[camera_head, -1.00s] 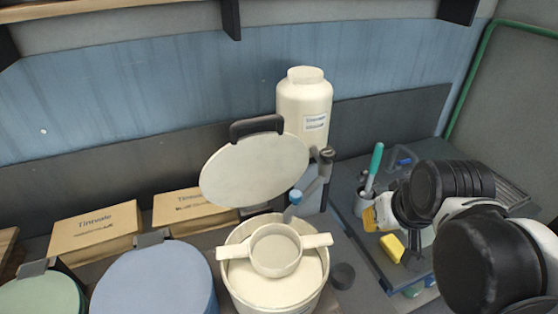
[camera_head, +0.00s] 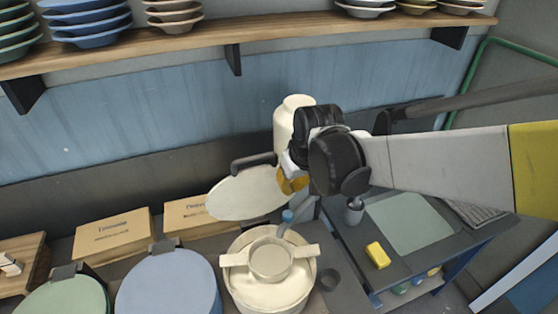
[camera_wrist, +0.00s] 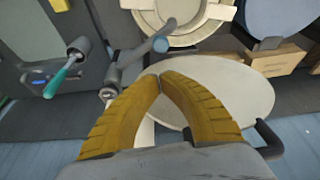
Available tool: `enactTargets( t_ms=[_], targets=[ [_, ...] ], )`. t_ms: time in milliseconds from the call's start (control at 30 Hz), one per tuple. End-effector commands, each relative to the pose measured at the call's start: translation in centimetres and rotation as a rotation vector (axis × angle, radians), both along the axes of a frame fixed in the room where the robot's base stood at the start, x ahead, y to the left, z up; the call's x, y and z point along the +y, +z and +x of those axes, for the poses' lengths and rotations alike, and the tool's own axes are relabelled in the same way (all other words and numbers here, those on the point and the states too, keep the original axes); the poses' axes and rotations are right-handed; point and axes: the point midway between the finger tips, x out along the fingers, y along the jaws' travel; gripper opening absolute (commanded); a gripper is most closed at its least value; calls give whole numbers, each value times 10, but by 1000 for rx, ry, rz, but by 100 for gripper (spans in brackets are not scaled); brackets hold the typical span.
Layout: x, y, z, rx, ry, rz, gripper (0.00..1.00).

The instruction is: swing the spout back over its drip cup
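The spout is a grey swing pipe with a blue collar (camera_head: 287,216). Its tip reaches over the back rim of the cream vat (camera_head: 311,277), away from the small dark cup (camera_head: 329,280) that looks like the drip cup, standing right of the vat. In the wrist view the spout (camera_wrist: 134,60) runs from a round post to its blue collar. My gripper (camera_head: 292,182) is above and behind the spout, near the tilted lid. In the wrist view its yellow fingertips (camera_wrist: 160,79) meet beside the pipe with nothing visible between them. The drip cup cannot be made out there.
The round cream lid (camera_head: 245,195) stands tilted open behind the vat and below my fingers in the wrist view. A tall cream bottle (camera_head: 290,120) stands behind. A utensil cup (camera_head: 354,213) and yellow sponge (camera_head: 377,255) are at right. A blue lid (camera_head: 167,285) is at left.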

Motion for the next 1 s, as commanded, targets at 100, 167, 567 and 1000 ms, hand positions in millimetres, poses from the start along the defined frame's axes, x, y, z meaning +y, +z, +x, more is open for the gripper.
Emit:
enactTargets(
  t_ms=[100,167,567,1000],
  targets=[
    [0,-4,1,0,0,0,0],
    [1,-9,3,0,0,0,0],
    [9,-73,25,-1,0,0,0],
    [12,-94,31,-1,0,0,0]
  ],
)
